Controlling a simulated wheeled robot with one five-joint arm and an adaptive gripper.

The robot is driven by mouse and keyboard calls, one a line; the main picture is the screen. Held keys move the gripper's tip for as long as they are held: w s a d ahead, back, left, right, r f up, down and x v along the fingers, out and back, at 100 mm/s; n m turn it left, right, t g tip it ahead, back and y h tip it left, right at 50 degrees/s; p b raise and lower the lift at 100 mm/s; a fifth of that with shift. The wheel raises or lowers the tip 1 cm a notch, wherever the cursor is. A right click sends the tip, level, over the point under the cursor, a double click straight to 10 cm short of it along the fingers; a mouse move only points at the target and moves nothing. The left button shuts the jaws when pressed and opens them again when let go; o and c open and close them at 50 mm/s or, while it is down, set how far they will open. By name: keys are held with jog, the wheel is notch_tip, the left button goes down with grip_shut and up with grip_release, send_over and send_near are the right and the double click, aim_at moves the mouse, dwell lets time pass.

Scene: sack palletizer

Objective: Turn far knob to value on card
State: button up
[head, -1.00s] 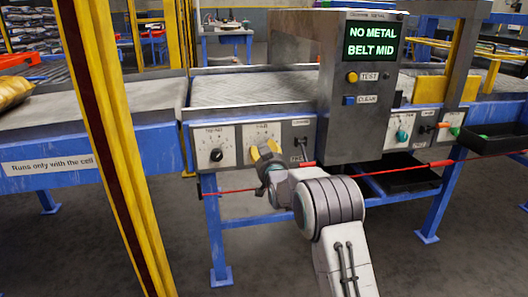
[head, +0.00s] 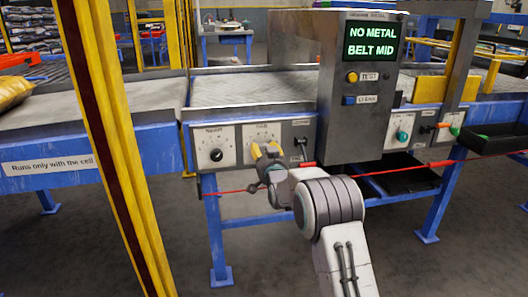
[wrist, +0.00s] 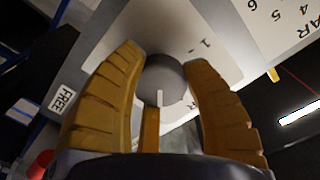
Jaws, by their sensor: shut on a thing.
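A dial panel (head: 249,133) on the blue conveyor frame carries a round knob, which my gripper covers in the head view. In the wrist view the grey knob (wrist: 165,78) with a white pointer line sits between my two yellow fingers. My gripper (head: 262,152) is shut on this knob; it also shows in the wrist view (wrist: 168,72). A second dial panel with a black knob (head: 216,155) is to its left, untouched. The dial lettering is only partly readable, and fingers hide much of the scale. I cannot make out a card giving a value.
A small lever (head: 301,144) is right of the held knob; a FREE label (wrist: 62,98) shows in the wrist view. A teal knob (head: 403,136) is farther right. A red cord (head: 235,191) runs below the panels. A yellow post (head: 120,150) stands at left.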

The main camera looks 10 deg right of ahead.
jog(key=shift+r, duration=0.1)
jog(key=o, duration=1.2)
jog(key=shift+s, duration=6)
